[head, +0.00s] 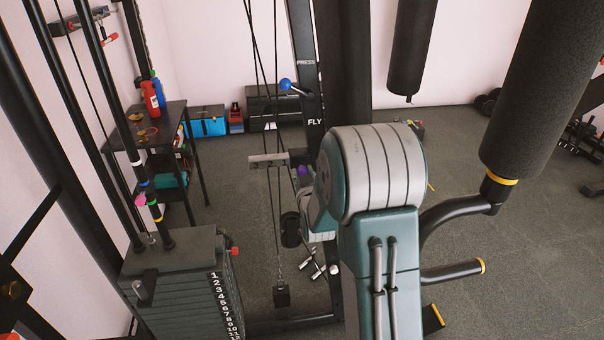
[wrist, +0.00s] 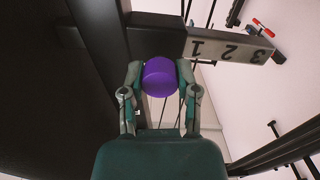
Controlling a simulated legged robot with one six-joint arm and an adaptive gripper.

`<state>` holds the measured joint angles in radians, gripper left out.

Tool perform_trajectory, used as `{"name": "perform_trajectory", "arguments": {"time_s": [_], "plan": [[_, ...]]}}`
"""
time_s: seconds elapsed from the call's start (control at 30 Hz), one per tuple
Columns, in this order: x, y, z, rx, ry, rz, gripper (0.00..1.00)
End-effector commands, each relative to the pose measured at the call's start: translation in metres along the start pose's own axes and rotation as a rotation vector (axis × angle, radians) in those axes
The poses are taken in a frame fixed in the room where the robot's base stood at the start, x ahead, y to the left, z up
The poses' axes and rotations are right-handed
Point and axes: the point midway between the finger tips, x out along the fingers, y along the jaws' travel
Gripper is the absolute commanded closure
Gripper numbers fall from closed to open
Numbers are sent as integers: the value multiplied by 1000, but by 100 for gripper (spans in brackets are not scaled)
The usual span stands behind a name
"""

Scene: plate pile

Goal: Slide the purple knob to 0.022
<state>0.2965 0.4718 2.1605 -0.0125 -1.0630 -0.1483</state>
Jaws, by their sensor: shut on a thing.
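The purple knob (wrist: 160,77) is a short purple cylinder. In the wrist view it sits between the two fingers of my gripper (wrist: 161,80), which is shut on it. In the head view only a small part of the purple knob (head: 303,171) shows, just left of my arm. My arm hides most of the gripper and the rest of the knob there. A pale bar with the numbers 1, 2 and 3 (wrist: 232,50) runs to the right from beside the knob in the wrist view. The slider's exact value cannot be read.
A weight stack (head: 180,290) with numbered plates stands at the lower left. A dark padded roller (head: 550,80) is at the right. A black table (head: 150,125) with bottles stands at the back left.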

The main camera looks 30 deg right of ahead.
Motion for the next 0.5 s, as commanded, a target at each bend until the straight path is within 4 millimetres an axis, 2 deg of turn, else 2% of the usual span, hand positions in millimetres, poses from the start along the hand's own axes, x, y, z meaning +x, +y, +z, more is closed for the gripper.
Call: {"name": "perform_trajectory", "arguments": {"time_s": [0.1,0.13,0.17,0.2,0.5], "plan": [[-1,-3,0,-2,-1,-8,100],[-1,-3,0,-2,-1,-8,55],[-1,-3,0,-2,-1,-8,42],[-1,-3,0,-2,-1,-8,24],[0,-3,0,-2,-1,-6,23]]}}
